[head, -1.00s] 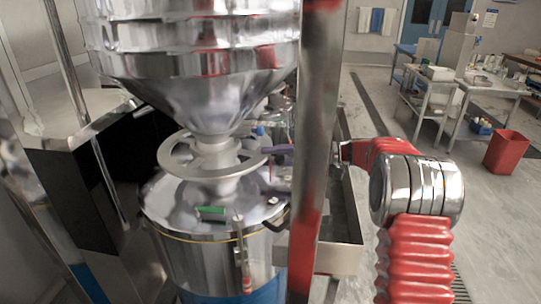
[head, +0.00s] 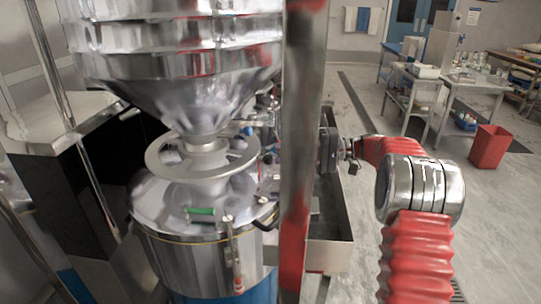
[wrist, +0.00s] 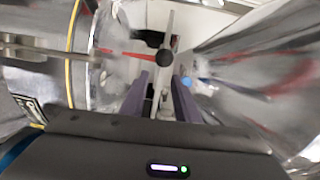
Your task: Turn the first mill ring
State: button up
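The mill ring (head: 157,163) is a pale grey, spoked wheel lying level around the neck between the steel hopper (head: 180,85) and the drum (head: 180,245). My gripper's dark body (head: 328,150) shows just right of the steel post, which hides its fingers in the head view. In the wrist view, my gripper's two purple fingers (wrist: 161,100) stand apart, with a gap between them. A pale, narrow bar with a dark knob (wrist: 165,57) appears beyond and between the fingertips, perhaps the ring seen edge-on. I see no clear contact.
The red-streaked steel post (head: 300,110) stands upright between my arm and the mill. A metal trough (head: 330,255) lies below my gripper. A green-handled latch (head: 201,211) sits on the drum top. Open floor, a red bin (head: 490,147) and tables lie back right.

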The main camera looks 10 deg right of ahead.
jog(key=d, duration=0.6)
jog(key=shift+s+d, duration=0.2)
jog(key=shift+d, duration=0.15)
jog(key=shift+r, duration=0.1)
jog(key=shift+c, duration=0.6)
